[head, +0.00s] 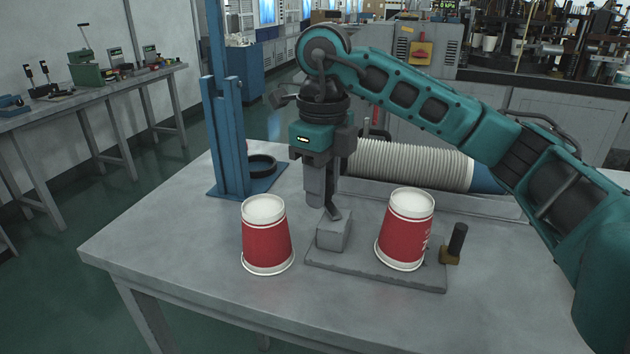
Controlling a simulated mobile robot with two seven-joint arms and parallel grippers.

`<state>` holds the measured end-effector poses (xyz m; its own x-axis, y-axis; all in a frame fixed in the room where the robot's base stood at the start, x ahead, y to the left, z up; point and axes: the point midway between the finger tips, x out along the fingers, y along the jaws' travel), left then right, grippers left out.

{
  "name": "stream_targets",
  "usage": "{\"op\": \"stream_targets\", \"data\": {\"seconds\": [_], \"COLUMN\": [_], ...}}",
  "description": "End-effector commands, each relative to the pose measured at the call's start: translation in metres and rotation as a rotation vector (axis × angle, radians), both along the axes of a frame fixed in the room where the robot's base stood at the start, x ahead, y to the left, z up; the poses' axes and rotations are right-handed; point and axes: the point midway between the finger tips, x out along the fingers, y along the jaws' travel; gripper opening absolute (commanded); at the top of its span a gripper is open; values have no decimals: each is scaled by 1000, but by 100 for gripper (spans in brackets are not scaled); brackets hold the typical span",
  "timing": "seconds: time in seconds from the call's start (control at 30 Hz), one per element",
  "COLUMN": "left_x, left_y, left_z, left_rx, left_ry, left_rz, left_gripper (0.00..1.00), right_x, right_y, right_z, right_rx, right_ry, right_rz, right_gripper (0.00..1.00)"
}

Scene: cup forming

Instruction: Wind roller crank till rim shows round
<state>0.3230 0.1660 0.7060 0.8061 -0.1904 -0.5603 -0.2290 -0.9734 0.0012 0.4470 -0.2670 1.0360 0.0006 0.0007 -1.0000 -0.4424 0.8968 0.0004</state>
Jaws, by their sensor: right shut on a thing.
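My right gripper (319,198) points down and is shut above a grey block (333,232). A short dark bar (332,212), which looks like part of the crank, shows at its fingertips; the fingers hide the rest. The block stands on the left part of a flat grey base plate (365,271). A red and white cup (404,240) stands upside down on the plate, its rim at the bottom. A black upright handle (457,240) on a small brass-coloured block (449,258) is at the plate's right end. My left gripper is not in view.
A second red and white cup (266,242) stands upside down on the grey table (180,235), left of the plate. A blue stand (228,140) with a black ring (261,165) and a ribbed hose (415,163) are behind. The table's front left is clear.

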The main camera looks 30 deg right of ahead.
Motion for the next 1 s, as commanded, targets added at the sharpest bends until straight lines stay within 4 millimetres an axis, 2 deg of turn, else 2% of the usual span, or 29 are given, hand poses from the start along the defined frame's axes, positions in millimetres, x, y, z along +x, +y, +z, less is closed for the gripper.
{"op": "stream_targets", "data": {"seconds": [0.03,0.5,0.7,1.0], "left_x": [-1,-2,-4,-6], "left_y": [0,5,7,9], "left_z": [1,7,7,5], "left_rx": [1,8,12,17], "left_ry": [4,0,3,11], "left_rz": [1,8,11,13], "left_gripper": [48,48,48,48], "right_x": [0,-7,-11,-14], "right_y": [-6,-21,-25,-27], "right_z": [4,3,2,1], "right_rx": [-7,-8,-8,-8], "right_ry": [-4,-3,0,2], "right_rz": [-52,-475,-605,-710], "right_gripper": [1,0,0,0]}}
